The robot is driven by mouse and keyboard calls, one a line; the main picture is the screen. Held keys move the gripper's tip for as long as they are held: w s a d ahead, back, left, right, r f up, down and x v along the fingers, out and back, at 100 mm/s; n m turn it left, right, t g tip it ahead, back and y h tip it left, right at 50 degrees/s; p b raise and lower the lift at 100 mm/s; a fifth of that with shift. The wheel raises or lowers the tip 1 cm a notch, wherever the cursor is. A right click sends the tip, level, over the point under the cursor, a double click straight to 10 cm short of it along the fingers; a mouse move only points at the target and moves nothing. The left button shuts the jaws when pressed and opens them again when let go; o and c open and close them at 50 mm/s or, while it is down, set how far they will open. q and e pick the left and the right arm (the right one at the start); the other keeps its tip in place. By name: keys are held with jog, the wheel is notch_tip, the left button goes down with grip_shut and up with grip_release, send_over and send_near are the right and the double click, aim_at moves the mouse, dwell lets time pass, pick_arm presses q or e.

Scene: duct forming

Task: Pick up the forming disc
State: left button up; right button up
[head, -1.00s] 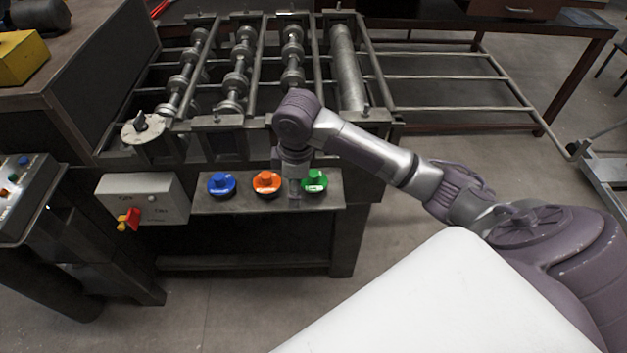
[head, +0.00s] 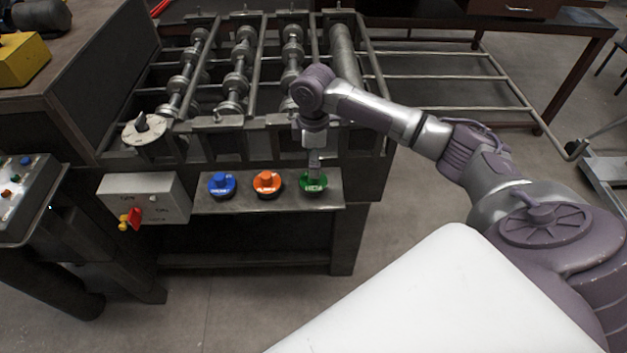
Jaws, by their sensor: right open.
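Three disc-shaped pieces with knobs stand in a row on the metal shelf (head: 228,204) at the machine's front: a blue one (head: 221,186), an orange one (head: 267,184) and a green one (head: 314,187). Each has a pale label too small to read surely. The picture does not settle which one is the forming disc. My right gripper (head: 314,172) is open and points down at the green disc's knob, partly hiding it. I cannot tell whether the fingers touch the knob or are around it. My left gripper is out of view.
The forming machine's rollers (head: 238,75) and frame rise behind the shelf. A grey switch box (head: 160,200) with a red and yellow handle is left of the shelf. A control panel (head: 25,195) stands at far left. Open floor (head: 410,215) lies right of the machine.

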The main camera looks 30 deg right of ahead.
aim_at(313, 181)
jog(key=shift+f+p, duration=0.8)
jog(key=shift+f, duration=1.95)
jog(key=shift+w+r, duration=0.1)
grip_shut()
